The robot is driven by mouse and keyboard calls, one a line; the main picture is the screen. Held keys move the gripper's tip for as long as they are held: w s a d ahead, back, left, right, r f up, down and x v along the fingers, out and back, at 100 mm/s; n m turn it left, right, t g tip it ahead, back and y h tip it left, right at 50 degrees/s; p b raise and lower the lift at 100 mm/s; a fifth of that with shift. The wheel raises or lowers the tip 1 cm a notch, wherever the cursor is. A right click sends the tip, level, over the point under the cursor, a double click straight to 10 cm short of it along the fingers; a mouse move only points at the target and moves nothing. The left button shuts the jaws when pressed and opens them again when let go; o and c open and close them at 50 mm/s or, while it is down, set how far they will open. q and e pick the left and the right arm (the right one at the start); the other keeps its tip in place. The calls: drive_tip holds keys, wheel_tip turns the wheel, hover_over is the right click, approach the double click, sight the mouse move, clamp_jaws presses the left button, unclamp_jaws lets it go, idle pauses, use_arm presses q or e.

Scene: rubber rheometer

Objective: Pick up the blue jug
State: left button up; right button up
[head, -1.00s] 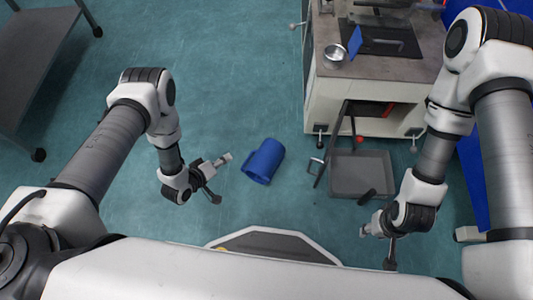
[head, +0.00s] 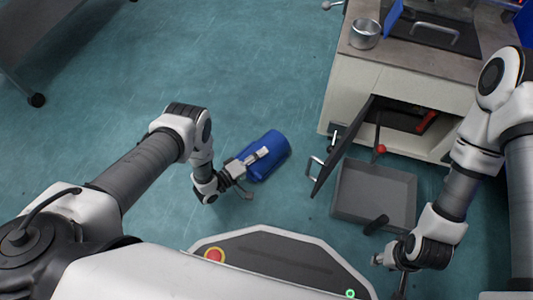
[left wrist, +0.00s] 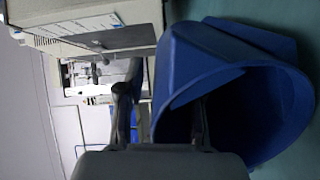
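The blue jug (head: 277,143) lies on its side on the teal floor, left of the cabinet. Its open mouth faces my left gripper (head: 254,174), and the jug (left wrist: 225,50) fills the right of the left wrist view. My left gripper is open at the jug's mouth, with one finger overlapping the jug in the head view. In the left wrist view (left wrist: 162,110), one finger appears in front of or inside the mouth and the other lies outside the wall. Contact cannot be told. My right gripper (head: 387,277) looks open and empty, low at the right.
A cabinet (head: 365,90) with an open door (head: 342,145) stands right of the jug. A grey tray (head: 345,208) with a black object (head: 376,224) sits before it. A metal cup (head: 365,33) is on top. The floor left of the jug is clear.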

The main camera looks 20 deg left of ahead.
use_arm(q)
drive_tip(key=shift+w, duration=0.1)
clamp_jaws()
drive_tip(key=shift+r, duration=0.1)
